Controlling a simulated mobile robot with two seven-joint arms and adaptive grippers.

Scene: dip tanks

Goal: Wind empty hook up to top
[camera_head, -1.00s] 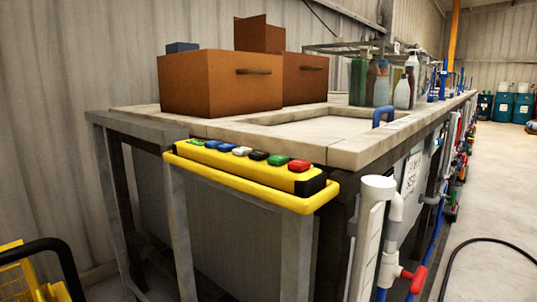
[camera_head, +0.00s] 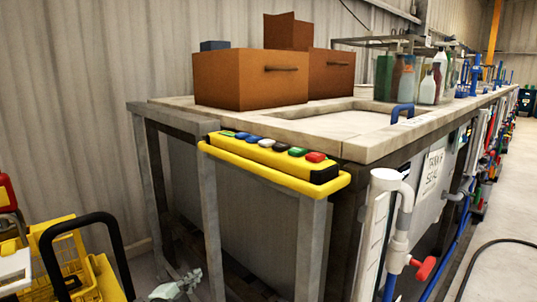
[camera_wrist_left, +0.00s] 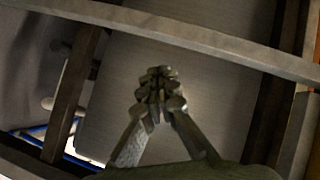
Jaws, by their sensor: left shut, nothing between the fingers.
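A yellow button box (camera_head: 272,158) with a row of coloured buttons lies in a yellow holder at the near corner of the tank bench. Its red button (camera_head: 316,157) is at the right end, with green, black, white and blue ones to the left. No hook shows in these views. My left gripper (camera_head: 188,280) is low at the bottom left of the head view, below and left of the button box and apart from it. In the left wrist view its fingers (camera_wrist_left: 158,85) meet, empty, in front of a grey panel (camera_wrist_left: 190,75). My right gripper is out of view.
The bench (camera_head: 385,140) carries brown boxes (camera_head: 252,80) and bottles (camera_head: 428,88). Its grey legs (camera_head: 210,215) stand near my left gripper. A white pipe (camera_head: 400,235) with a red valve handle is at the right. Yellow crates (camera_head: 70,255) are at the left.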

